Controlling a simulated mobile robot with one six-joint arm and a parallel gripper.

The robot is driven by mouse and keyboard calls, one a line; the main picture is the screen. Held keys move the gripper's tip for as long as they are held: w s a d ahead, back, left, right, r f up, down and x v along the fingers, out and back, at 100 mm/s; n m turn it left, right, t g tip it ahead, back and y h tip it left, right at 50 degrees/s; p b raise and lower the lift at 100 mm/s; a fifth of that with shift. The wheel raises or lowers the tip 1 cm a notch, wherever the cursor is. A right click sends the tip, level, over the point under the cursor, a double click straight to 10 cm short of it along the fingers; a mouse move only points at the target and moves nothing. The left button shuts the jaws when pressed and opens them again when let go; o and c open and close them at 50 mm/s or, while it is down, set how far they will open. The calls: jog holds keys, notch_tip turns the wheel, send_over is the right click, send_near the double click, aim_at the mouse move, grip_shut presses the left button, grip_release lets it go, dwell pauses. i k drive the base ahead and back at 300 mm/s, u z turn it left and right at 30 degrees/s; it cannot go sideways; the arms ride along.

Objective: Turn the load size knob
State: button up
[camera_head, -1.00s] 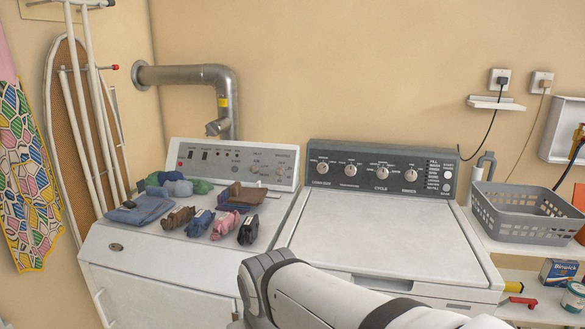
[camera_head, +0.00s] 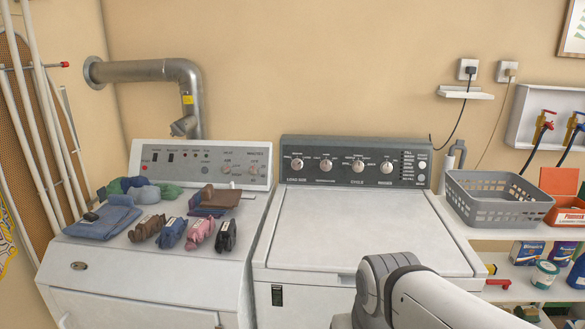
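The load size knob (camera_head: 297,165) is the leftmost of several round silver knobs on the dark control panel (camera_head: 342,150) of the washer (camera_head: 365,234). The label under it seems to read "LOAD SIZE". The knob is unobstructed, and its pointer is too small to read. My arm shows at the bottom right, in front of the washer and well apart from the panel. My gripper is out of view, so its opening and anything in it are hidden.
The white dryer (camera_head: 150,262) on the left carries folded clothes (camera_head: 104,221) and several rolled socks. The washer's closed lid is clear. A grey basket (camera_head: 490,206) stands on a shelf to the right. A metal duct (camera_head: 150,70) runs behind the dryer.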

aim_at(297, 163)
jog(key=u, duration=0.05)
jog(key=i, duration=1)
jog(key=z, duration=0.05)
